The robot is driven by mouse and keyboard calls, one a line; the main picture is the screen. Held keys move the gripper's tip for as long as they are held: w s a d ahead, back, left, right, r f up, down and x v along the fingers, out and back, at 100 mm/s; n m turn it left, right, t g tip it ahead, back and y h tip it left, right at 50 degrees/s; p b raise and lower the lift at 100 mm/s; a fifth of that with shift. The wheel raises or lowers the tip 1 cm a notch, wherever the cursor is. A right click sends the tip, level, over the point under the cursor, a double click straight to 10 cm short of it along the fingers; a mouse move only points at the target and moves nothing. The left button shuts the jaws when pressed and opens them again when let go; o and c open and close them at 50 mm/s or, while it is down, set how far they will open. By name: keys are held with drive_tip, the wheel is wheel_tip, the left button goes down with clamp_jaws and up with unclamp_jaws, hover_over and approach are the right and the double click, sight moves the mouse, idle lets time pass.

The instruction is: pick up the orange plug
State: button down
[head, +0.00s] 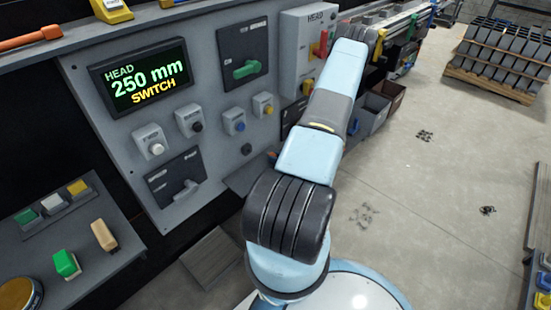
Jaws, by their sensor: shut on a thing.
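I cannot make out an orange plug for certain. My arm reaches up from the bottom middle of the head view and bends away at the far end, near the rail at the back. My gripper does not show; it is out of sight beyond the far arm link. An orange bar with a rounded end (30,38) lies on the ledge at the top left, well apart from my arm. A small orange knob (308,87) sits on the grey box just left of my arm.
A grey panel with a display (140,78), a green handle (247,69) and several buttons stands left of my arm. A console (75,240) is at the lower left. Grey bins (372,113) stand behind my arm. A loaded pallet (500,60) is at the far right.

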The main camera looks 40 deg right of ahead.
wheel_tip(320, 180, up, 3)
drive_tip(key=shift+f, duration=0.15)
drive_tip(key=s+a+r, duration=0.5)
drive_tip(key=s+r, duration=0.5)
drive_tip(key=s, duration=0.3)
drive_tip(key=shift+a, duration=0.2)
drive_tip(key=shift+r, duration=0.1)
drive_tip(key=c, duration=1.5)
unclamp_jaws()
clamp_jaws()
